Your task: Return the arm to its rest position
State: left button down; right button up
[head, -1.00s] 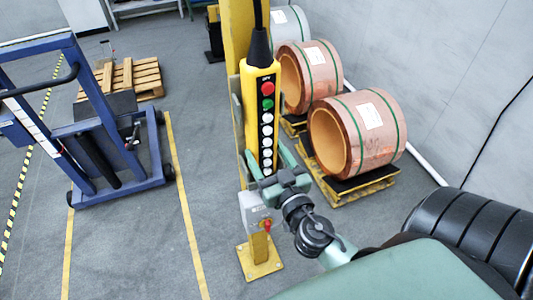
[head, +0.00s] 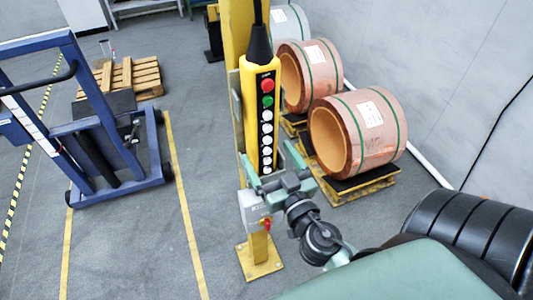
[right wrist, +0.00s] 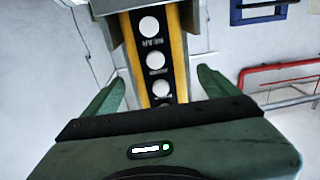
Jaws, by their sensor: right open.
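My right gripper (head: 268,165) is in the middle of the head view, in front of the lower end of a yellow pendant control box (head: 263,82). The box hangs upright with a red, a green and several white buttons. In the right wrist view the gripper (right wrist: 160,80) has its two green fingers spread apart. The box's lower buttons (right wrist: 155,60) show beyond and between them, with gaps on both sides, and nothing is gripped. My left gripper is not in view.
A yellow post (head: 238,30) stands behind the box, with a grey switch box (head: 250,207) low on it. Copper foil coils (head: 372,150) on yellow pallets lie to the right. A blue wheeled frame (head: 150,165) stands at the left. Floor between frame and post is clear.

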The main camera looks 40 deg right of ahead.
jog(key=s+a+b, duration=0.1)
jog(key=s+b, duration=0.2)
jog(key=s, duration=0.3)
jog(key=s+a+f+n+g+y, duration=0.15)
jog(key=f+g, duration=0.25)
jog(key=f, duration=1.5)
jog(key=s+a+f+n+g+y, duration=0.1)
jog(key=s+f+g, duration=0.25)
jog(key=f, duration=1.65)
jog(key=s+a+f+n+g, duration=0.1)
jog(key=s+f+g, duration=0.8)
jog(key=s+f, duration=1.4)
jog(key=shift+s+n+g+y, duration=0.35)
jog(key=shift+s+n, duration=0.1)
jog(key=shift+s, duration=0.15)
jog(key=shift+f, duration=0.1)
